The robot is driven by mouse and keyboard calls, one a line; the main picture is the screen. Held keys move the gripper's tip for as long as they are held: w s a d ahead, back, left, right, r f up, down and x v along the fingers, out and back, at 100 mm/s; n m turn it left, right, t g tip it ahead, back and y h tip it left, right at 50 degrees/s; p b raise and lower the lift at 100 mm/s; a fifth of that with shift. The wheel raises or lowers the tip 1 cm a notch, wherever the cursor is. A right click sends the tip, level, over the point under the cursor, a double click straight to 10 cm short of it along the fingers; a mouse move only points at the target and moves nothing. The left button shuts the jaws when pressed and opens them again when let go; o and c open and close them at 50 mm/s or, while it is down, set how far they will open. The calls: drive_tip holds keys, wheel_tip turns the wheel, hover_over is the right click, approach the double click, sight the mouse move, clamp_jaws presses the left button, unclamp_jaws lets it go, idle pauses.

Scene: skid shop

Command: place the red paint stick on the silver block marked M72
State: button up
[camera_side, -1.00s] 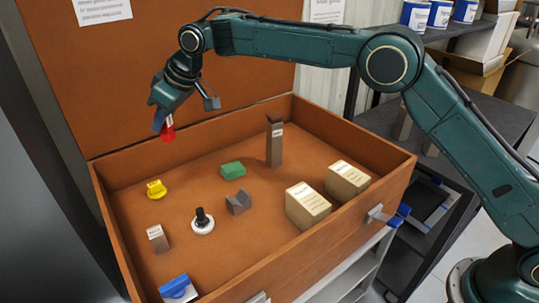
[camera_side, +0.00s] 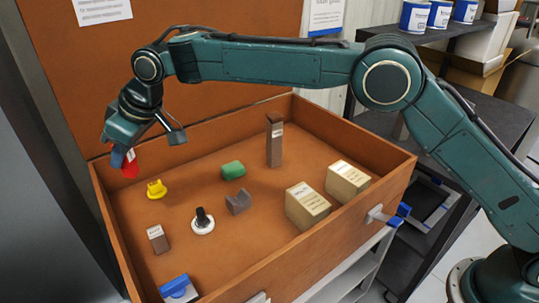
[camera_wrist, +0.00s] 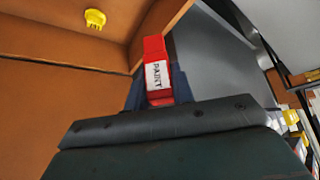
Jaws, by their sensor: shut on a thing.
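The red paint stick (camera_side: 130,169) is held in my gripper (camera_side: 127,157), over the far left corner of the tray. In the wrist view the red stick (camera_wrist: 155,50) shows a white label reading "PAINT". My gripper is shut on it. Two grey-brown blocks with white labels stand in the tray: a tall upright one (camera_side: 274,145) towards the back and a small one (camera_side: 158,243) at the front left. Their labels are too small to read, so I cannot tell which is marked M72.
The brown-walled tray (camera_side: 335,118) also holds a yellow piece (camera_side: 156,189), a green block (camera_side: 233,170), a grey notched block (camera_side: 238,204), a black-and-white knob (camera_side: 203,222) and two tan boxes (camera_side: 307,204). A blue-and-white item (camera_side: 179,288) lies at the front. Tray floor is bare between them.

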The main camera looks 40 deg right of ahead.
wheel_tip(320, 180, down, 18)
drive_tip(key=shift+r, duration=0.25)
idle(0.6)
drive_tip(key=shift+f, duration=0.15)
drive_tip(key=o, duration=1)
drive_tip(key=shift+v, duration=0.9)
drive_tip(key=v, duration=1)
drive_tip(key=shift+r, duration=0.25)
drive_tip(key=shift+d, duration=0.15)
